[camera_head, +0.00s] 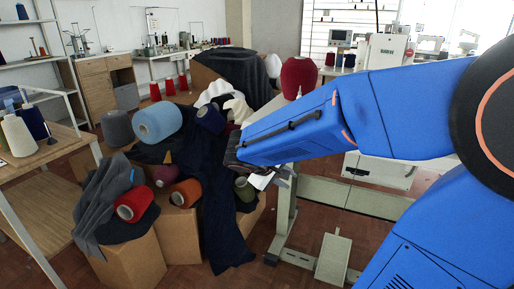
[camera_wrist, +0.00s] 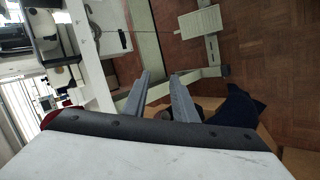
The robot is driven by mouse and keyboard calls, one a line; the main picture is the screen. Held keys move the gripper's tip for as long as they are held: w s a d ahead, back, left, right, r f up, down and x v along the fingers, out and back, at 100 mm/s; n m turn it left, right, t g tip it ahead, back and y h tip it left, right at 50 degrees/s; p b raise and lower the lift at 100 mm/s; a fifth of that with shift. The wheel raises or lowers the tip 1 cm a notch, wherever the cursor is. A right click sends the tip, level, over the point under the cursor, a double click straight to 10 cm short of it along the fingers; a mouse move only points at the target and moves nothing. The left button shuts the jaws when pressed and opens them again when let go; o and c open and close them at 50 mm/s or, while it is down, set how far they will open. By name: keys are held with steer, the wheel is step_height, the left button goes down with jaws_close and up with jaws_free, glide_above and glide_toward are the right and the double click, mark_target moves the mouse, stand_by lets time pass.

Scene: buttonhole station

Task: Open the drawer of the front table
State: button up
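The front table is a white work table, mostly hidden behind my blue arm in the head view; its leg (camera_head: 285,212) shows. A white box-like front (camera_head: 385,172) with a small dark fitting hangs under the top; I cannot tell whether it is the drawer, and no open drawer shows. In the wrist view the pale table edge (camera_wrist: 93,60) runs along the upper left. My gripper (camera_wrist: 160,76) has its two grey fingers apart with nothing between them, over the floor and frame beside the table. Its fingers are not clear in the head view.
A foot pedal (camera_head: 333,258) stands on the floor below the table; it also shows in the wrist view (camera_wrist: 195,22). Cardboard boxes (camera_head: 133,262) with yarn cones and dark cloth (camera_head: 215,195) stand left of my arm. Brown floor is clear at the front centre.

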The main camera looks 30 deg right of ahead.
steer(key=w+a+f+n+t+h, duration=0.2)
steer(key=w+n+t, duration=0.1)
steer(key=w, duration=0.9)
steer(key=w+a+f+n+t+h, duration=0.1)
steer(key=w+a+n+t, duration=0.25)
steer(key=w, duration=0.95)
steer(key=x, duration=1.7)
steer(key=shift+s+d+r+m, duration=0.15)
steer(key=shift+d+r+m, duration=0.1)
steer(key=shift+d+m, duration=0.15)
jaws_close()
